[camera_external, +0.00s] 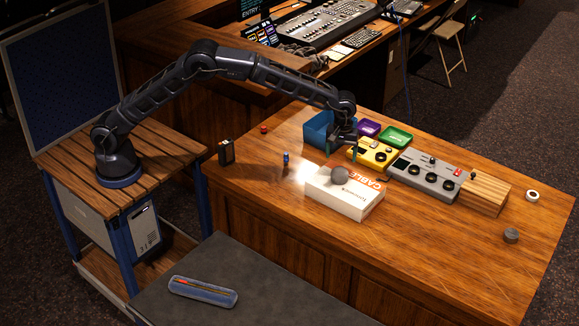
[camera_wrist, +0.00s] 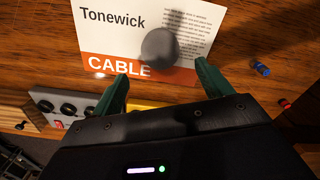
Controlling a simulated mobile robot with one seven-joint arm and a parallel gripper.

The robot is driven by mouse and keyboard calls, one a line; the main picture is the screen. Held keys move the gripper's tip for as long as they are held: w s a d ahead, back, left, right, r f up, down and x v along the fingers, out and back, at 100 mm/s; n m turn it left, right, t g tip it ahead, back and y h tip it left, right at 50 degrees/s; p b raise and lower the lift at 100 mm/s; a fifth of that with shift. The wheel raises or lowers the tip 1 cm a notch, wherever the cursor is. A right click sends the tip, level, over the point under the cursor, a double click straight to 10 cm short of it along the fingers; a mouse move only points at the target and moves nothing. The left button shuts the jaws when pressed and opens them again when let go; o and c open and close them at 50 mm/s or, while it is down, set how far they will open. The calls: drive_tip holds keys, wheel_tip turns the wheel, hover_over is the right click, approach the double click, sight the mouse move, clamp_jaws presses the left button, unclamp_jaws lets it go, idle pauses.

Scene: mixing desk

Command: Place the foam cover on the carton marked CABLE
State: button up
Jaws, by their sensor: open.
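The carton marked CABLE (camera_external: 330,203) lies flat on the wooden desk, white with an orange band. It also shows in the wrist view (camera_wrist: 110,36), with "Tonewick" and "CABLE" printed on it. The foam cover, a round dark-grey ball (camera_external: 340,175), appears to rest on the carton's top face. In the wrist view the foam cover (camera_wrist: 158,46) is beyond the fingertips, with a shadow beside it. My gripper (camera_external: 347,150) is open and empty just above the foam cover. Its two green fingers (camera_wrist: 160,72) stand apart and do not appear to touch the foam cover.
Behind the carton are a blue bin (camera_external: 318,130), purple (camera_external: 367,127) and green trays (camera_external: 396,137), a yellow box (camera_external: 372,155) and a grey knobbed box (camera_external: 427,175). A wooden block (camera_external: 484,194) stands right. A small blue item (camera_external: 286,159) is left. The front right desk is mostly clear.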

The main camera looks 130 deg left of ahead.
sight(340, 168)
drive_tip(key=s+d+r+m+t, duration=0.1)
drive_tip(key=s+d+r+m, duration=0.2)
drive_tip(key=d+r, duration=0.5)
drive_tip(key=s+d+r+m, duration=0.25)
drive_tip(key=d+r, duration=0.35)
drive_tip(key=r, duration=0.4)
drive_tip(key=s+d+r+m+t, duration=0.1)
drive_tip(key=s+d+r+m, duration=0.55)
drive_tip(key=s+d, duration=0.65)
drive_tip(key=s+d+r+m+t, duration=0.1)
drive_tip(key=s+d+r+m, duration=0.25)
drive_tip(key=s+d, duration=1.1)
drive_tip(key=s+d+f+m, duration=0.2)
drive_tip(key=s+f+m, duration=0.1)
drive_tip(key=s, duration=0.6)
drive_tip(key=s+d+f+m+t, duration=0.1)
drive_tip(key=s+d+f+m, duration=0.2)
drive_tip(key=s, duration=0.7)
drive_tip(key=shift+d+f+m+t, duration=0.3)
drive_tip(key=shift+f+m, duration=0.25)
drive_tip(key=shift+f, duration=0.1)
